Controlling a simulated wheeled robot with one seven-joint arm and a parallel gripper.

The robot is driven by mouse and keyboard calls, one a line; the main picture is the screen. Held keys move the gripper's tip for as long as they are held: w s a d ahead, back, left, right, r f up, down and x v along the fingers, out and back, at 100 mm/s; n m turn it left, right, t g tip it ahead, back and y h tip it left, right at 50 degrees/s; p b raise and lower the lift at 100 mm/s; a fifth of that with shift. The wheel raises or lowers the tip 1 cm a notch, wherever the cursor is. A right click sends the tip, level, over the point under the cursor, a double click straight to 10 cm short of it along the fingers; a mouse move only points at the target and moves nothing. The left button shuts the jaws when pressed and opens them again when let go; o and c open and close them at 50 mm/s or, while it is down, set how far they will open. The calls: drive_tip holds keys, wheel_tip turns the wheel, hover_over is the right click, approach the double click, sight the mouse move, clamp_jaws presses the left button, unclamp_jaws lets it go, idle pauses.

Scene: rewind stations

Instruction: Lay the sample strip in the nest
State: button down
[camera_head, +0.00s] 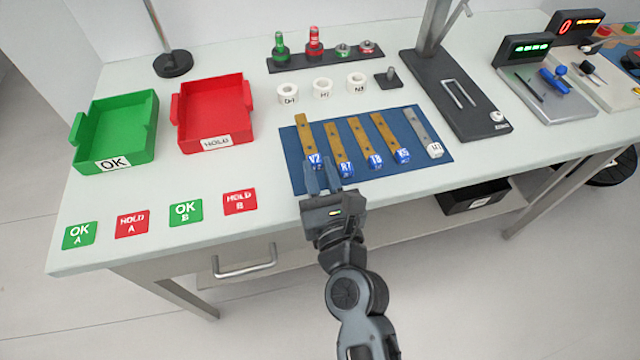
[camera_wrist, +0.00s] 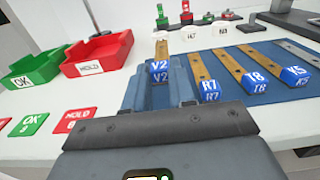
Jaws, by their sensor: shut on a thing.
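My gripper (camera_head: 322,178) is at the front left of the blue mat (camera_head: 433,135). It is shut on the blue labelled end of the brown strip V2 (camera_head: 305,138). In the wrist view the V2 end (camera_wrist: 159,68) sits between the two fingers. The strip points away from me; whether it is clear of the mat I cannot tell. Strips R7 (camera_head: 335,145), T8 (camera_head: 360,138) and K5 (camera_head: 384,132) and a grey strip (camera_head: 420,128) lie in a row to its right.
A green OK tray (camera_head: 88,148) and a red HOLD tray (camera_head: 182,128) stand at left, with flat labelled cards (camera_head: 132,223) in front. White rings (camera_head: 322,88) and a dark peg block (camera_head: 388,79) stand behind the mat. The stand's post (camera_head: 435,28) rises at right.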

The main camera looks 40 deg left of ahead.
sight(320, 185)
wheel_tip(320, 185, down, 4)
drive_tip(key=b, duration=0.3)
drive_tip(key=shift+r, duration=0.2)
drive_tip(key=shift+f, duration=0.15)
drive_tip(key=c, duration=0.9)
unclamp_jaws()
drive_tip(key=shift+c, duration=0.2)
drive_tip(key=shift+r, duration=0.25)
drive_tip(key=b+v, duration=0.1)
drive_tip(key=v, duration=1.1)
drive_tip(key=shift+b, duration=0.3)
